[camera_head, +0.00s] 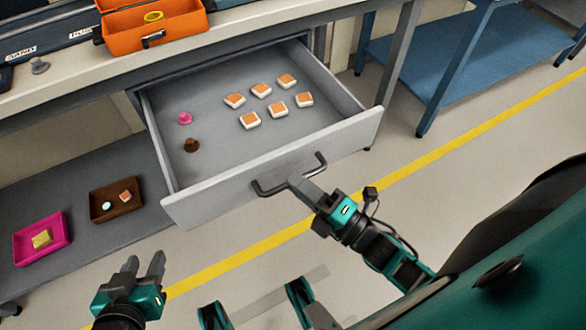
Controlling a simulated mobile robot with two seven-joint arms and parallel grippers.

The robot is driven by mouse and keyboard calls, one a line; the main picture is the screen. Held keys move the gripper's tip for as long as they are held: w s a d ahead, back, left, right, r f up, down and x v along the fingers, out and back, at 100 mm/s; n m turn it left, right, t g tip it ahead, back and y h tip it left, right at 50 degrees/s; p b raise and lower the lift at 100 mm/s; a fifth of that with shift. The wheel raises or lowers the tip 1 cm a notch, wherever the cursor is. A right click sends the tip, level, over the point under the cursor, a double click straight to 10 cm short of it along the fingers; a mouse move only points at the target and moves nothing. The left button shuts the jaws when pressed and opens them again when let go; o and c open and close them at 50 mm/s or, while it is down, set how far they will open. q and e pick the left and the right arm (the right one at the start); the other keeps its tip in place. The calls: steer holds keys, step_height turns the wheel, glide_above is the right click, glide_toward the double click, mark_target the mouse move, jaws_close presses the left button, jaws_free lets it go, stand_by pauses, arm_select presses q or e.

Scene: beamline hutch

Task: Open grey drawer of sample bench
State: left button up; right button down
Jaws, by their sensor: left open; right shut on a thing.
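The grey drawer (235,170) of the sample bench (200,58) is pulled well out, so its inside shows. Its dark bar handle (268,190) is on the front panel. My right gripper (308,188) is shut on the handle, near its middle. Inside the drawer lie several white blocks with orange tops (261,90), a pink knob-like piece (184,118) and a brown one (191,145). My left gripper (143,266) is open and empty, low at the left, apart from the drawer.
An orange case (180,27) stands open on the bench top beside a small grey piece (39,66). On the lower shelf (80,265) are a magenta tray (62,250) and a brown tray (98,207) with small items. A blue table (480,65) stands at the right. Floor with a yellow line (430,157) is clear before the drawer.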

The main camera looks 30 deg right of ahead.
steer(key=shift+s, duration=0.15)
steer(key=c, duration=1.2)
jaws_free()
steer(key=shift+o, duration=0.2)
steer(key=v, duration=1.3)
